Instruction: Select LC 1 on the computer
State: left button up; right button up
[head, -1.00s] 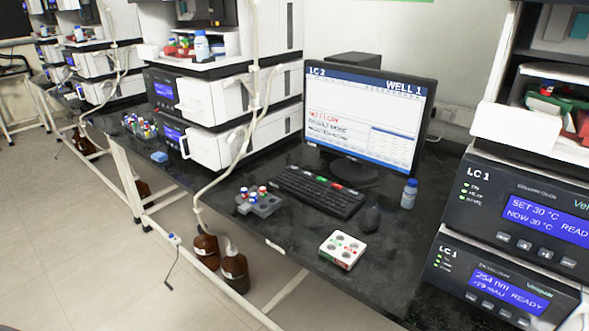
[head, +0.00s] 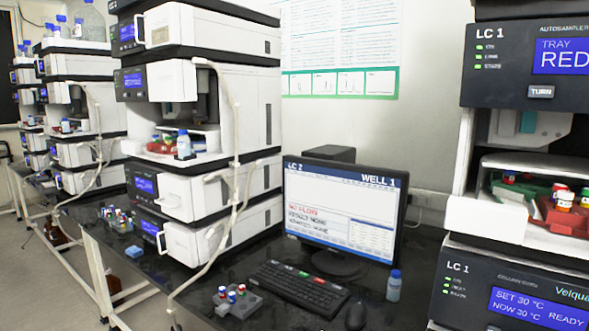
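The computer monitor (head: 343,212) stands on the black bench and its screen reads "LC 2" at the top left and "WELL 1" at the top right. Red text on the screen appears to read "NO FLOW". The black keyboard (head: 300,288) lies in front of it, with green and red keys along its far edge. A dark mouse (head: 356,315) is to the right of the keyboard. The instrument stack labelled LC 1 (head: 462,268) stands at the right. Neither of my grippers is in view.
A small bottle with a blue cap (head: 394,287) stands right of the monitor. A grey vial rack (head: 237,301) sits left of the keyboard. Another instrument stack (head: 222,110) with hanging tubing rises left of the monitor. A blue block (head: 134,252) lies on the bench further left.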

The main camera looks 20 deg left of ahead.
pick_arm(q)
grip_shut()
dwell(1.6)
